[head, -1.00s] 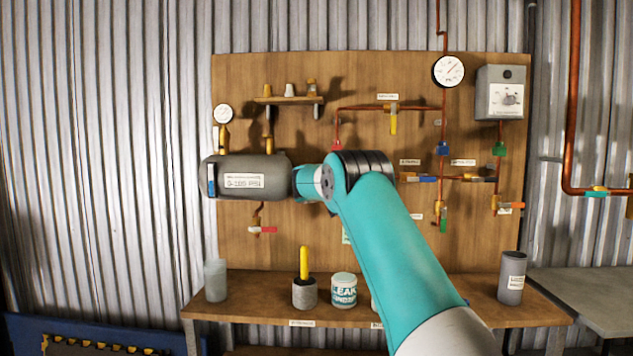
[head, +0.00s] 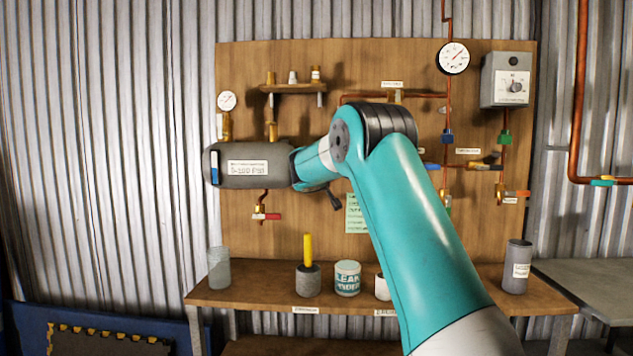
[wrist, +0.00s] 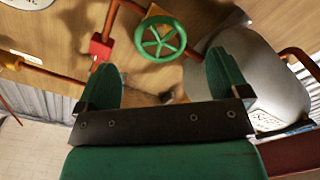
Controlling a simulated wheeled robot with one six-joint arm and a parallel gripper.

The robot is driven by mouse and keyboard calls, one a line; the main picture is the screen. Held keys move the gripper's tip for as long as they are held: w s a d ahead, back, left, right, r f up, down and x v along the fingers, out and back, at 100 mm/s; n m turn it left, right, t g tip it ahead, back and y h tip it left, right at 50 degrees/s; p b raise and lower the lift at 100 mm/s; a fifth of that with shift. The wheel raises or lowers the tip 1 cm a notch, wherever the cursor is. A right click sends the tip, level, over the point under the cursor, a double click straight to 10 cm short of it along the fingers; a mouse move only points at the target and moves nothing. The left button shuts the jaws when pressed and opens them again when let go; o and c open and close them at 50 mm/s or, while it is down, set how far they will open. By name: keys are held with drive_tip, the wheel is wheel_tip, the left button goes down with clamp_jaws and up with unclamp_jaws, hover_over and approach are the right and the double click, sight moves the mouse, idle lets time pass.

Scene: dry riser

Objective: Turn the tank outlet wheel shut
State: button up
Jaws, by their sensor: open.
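In the wrist view, a green spoked handwheel (wrist: 160,38) sits on the copper pipework beside the rounded grey tank (wrist: 262,80). My gripper (wrist: 163,68) is open, with one green finger on each side of the picture. The wheel shows beyond the fingertips, roughly centred between them, and no contact is visible. In the head view, the grey tank (head: 225,168) with a white label hangs on the left of the wooden board. My arm covers its right end and the wheel, and my gripper's fingers cannot be made out there.
In the wrist view, a red fitting (wrist: 101,46) lies left of the wheel. In the head view, a small red-handled valve (head: 266,216) hangs below the tank. The bench (head: 250,293) below holds a yellow-handled tool (head: 308,255), a leak-finder tub (head: 347,278) and cups.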

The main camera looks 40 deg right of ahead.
drive_tip(key=b+v, duration=0.2)
drive_tip(key=v, duration=0.8)
drive_tip(key=shift+s, duration=0.2)
drive_tip(key=shift+a+f, duration=0.1)
drive_tip(key=shift+a, duration=0.05)
